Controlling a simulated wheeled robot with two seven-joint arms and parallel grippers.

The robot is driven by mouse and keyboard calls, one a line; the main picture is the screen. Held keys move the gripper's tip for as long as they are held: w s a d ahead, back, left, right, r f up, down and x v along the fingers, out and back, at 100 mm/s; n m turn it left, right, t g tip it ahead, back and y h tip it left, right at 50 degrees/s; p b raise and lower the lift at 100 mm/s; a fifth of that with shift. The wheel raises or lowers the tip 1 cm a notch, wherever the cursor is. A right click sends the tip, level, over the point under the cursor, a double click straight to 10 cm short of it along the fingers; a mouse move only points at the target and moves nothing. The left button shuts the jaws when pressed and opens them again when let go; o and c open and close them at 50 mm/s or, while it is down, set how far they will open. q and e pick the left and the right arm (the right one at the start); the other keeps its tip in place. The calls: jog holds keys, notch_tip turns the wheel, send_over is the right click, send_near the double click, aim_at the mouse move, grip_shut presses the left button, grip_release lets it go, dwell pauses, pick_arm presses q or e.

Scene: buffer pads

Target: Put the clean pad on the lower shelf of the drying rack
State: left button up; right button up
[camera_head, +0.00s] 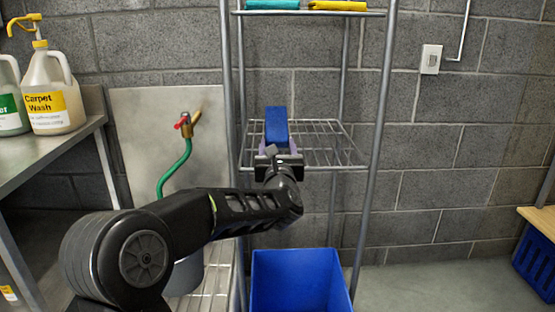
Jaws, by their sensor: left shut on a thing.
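A blue pad (277,123) stands upright in the jaws of my left gripper (278,155), which is shut on it. The pad and gripper appear in front of the wire lower shelf (322,147) of the metal drying rack (374,150); whether the pad touches the shelf cannot be told. The rack's upper shelf (345,12) carries a teal item (272,4) and a yellow item (338,5). My right gripper does not show.
A blue bin (298,283) stands open below the lower shelf. A steel table (50,150) at left holds jugs, one labelled Carpet Wash (52,95). A green hose (178,170) hangs from a tap. The right part of the lower shelf looks bare.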

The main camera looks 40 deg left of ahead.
pick_arm(q)
jog(key=shift+f, duration=1.45)
jog(key=shift+f+b, duration=0.15)
jog(key=shift+b, duration=0.4)
jog(key=o, duration=1.4)
jog(key=shift+r+p, duration=0.3)
jog(key=shift+p, duration=0.2)
jog(key=v, duration=1.2)
